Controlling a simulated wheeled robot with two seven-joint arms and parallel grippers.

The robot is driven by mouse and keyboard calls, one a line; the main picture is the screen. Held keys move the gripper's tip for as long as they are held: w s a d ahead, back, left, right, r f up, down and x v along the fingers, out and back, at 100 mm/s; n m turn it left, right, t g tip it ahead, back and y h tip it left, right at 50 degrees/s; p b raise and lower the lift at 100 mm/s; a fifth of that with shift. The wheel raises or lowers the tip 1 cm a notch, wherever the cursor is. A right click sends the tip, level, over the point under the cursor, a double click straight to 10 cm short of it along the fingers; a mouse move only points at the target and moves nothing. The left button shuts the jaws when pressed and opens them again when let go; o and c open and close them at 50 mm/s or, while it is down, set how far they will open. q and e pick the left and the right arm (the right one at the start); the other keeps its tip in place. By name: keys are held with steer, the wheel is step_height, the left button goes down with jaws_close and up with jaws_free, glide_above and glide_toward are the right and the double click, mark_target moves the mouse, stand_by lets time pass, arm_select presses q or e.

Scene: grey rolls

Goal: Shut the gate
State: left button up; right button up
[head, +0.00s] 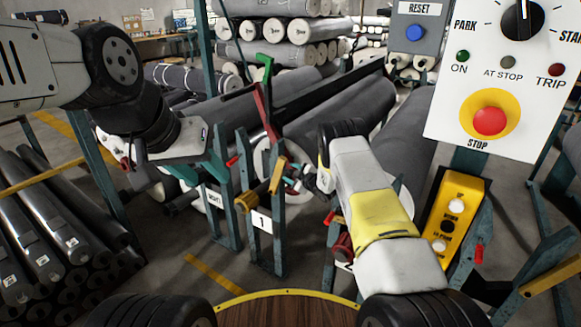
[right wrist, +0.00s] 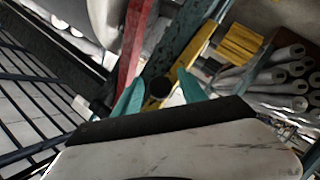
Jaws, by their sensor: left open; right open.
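No part is labelled as a gate, so I cannot tell for sure which one it is. In the head view a red bar (head: 265,113) with a green end (head: 264,67) slants up from the teal posts beside the number 1 plate (head: 262,221). A short yellow bar (head: 278,175) is at the same post. My right gripper (head: 293,182) is open close to the yellow bar; contact is unclear. My left gripper (head: 196,180) is open, left of the posts.
A control panel (head: 450,142) with a red stop button is at the upper right. A yellow button box (head: 456,222) stands below it. Large grey rolls (head: 345,105) lie behind the posts. Racked dark rolls (head: 45,225) fill the left. Bare floor shows at the front left.

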steer(key=shift+c, duration=0.2)
jaws_close()
steer(key=shift+a+f, duration=0.1)
stand_by(1.1)
